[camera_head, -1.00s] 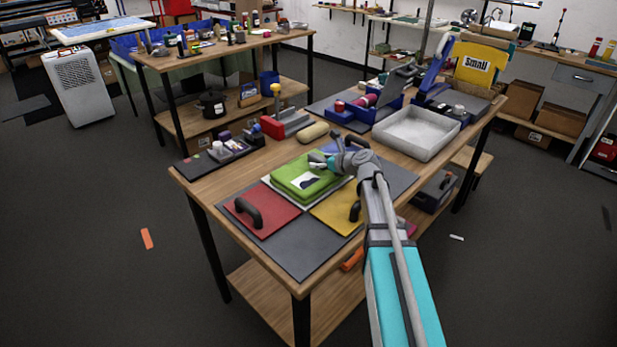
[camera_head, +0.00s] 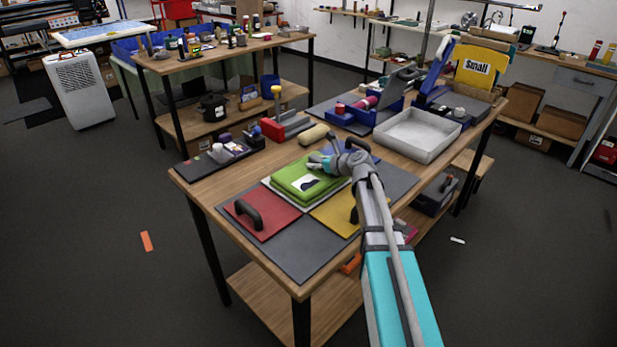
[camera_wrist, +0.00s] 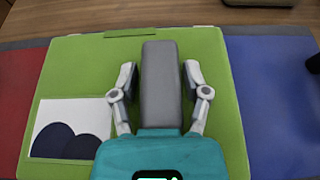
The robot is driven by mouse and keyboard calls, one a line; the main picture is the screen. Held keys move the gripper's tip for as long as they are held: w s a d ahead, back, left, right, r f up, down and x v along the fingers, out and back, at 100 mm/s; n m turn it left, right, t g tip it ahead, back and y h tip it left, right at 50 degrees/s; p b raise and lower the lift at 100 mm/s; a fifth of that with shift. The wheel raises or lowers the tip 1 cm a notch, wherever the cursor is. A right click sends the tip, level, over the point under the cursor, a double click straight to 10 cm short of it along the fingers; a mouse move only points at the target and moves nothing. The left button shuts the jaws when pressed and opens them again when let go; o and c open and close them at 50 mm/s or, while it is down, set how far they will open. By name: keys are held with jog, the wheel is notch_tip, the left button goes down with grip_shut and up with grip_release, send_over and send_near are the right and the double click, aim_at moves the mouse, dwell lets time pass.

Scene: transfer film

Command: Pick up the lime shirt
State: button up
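The lime shirt (camera_head: 305,179) is a folded green stack with a white print patch, lying flat on a pale board on the table. In the wrist view the lime shirt (camera_wrist: 75,75) fills most of the picture, its print at lower left. My gripper (camera_head: 318,160) is over the far right part of the shirt. In the wrist view my gripper (camera_wrist: 160,82) has its two fingers spread apart on either side of a grey central bar, with green cloth beyond them. I cannot tell whether the fingers touch the cloth.
Red (camera_head: 262,212) and yellow (camera_head: 338,214) pads with dark handles flank the shirt in front. A blue pad (camera_wrist: 275,105) lies beside it. A grey tray (camera_head: 418,134) stands at the right rear. A red block (camera_head: 285,127) and a tan roll (camera_head: 314,134) are behind.

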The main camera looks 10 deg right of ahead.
aim_at(317, 158)
grip_shut()
jog(key=shift+r, duration=0.15)
notch_tip(317, 158, up, 3)
jog(key=p, duration=0.3)
jog(key=s+d+r+p, duration=0.9)
jog(key=d+p, duration=0.1)
jog(key=shift+d+r, duration=0.3)
jog(key=shift+r, duration=0.05)
jog(key=shift+s, duration=0.1)
dwell(0.6)
